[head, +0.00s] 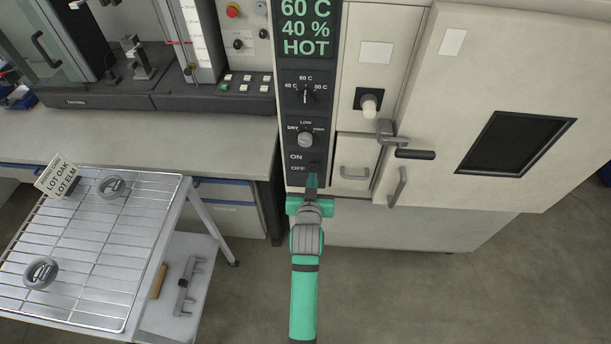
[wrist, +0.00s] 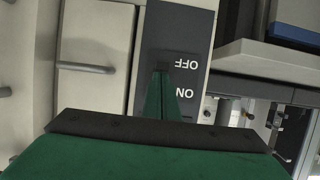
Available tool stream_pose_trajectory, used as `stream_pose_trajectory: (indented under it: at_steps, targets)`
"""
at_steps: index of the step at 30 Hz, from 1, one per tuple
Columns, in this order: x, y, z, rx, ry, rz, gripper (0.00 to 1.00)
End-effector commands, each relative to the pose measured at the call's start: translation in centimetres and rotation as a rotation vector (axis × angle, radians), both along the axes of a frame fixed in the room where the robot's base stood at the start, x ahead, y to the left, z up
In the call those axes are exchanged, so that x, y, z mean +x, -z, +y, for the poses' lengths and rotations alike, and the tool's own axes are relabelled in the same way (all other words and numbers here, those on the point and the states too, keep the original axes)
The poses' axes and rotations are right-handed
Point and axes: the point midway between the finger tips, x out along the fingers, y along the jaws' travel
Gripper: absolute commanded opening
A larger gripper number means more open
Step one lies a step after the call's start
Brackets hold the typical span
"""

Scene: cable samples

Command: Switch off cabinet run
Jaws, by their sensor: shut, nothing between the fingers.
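The cabinet (head: 450,110) is a cream chamber with a dark control panel (head: 290,120) on its left side. Its display (head: 306,28) reads 60 C, 40 % and HOT in green. The run switch sits beside the ON and OFF labels at the panel's bottom and is mostly hidden by my fingers. My gripper (head: 312,180) is shut and empty, its fingertips at the switch area near the OFF label. In the wrist view the green fingers (wrist: 162,80) reach the panel beside the upside-down OFF label; I cannot tell whether they touch the switch.
A temperature knob (head: 307,96) and a humidity knob (head: 306,139) sit above the switch. A small drawer handle (head: 354,173) and the door latch (head: 390,135) stick out to the right. A wire-rack cart (head: 90,250) with cable coils stands at left.

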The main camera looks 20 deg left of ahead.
Motion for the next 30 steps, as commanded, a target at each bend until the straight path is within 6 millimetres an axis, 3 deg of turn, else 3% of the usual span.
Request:
stream_pose_trajectory:
  at_steps: [2, 30]
  targets:
    - [0.1, 0.4, -0.7, 0.003, 0.010, -0.014, 0.00]
    - [0.1, -1.3, -0.4, 0.003, 0.006, -0.012, 0.00]
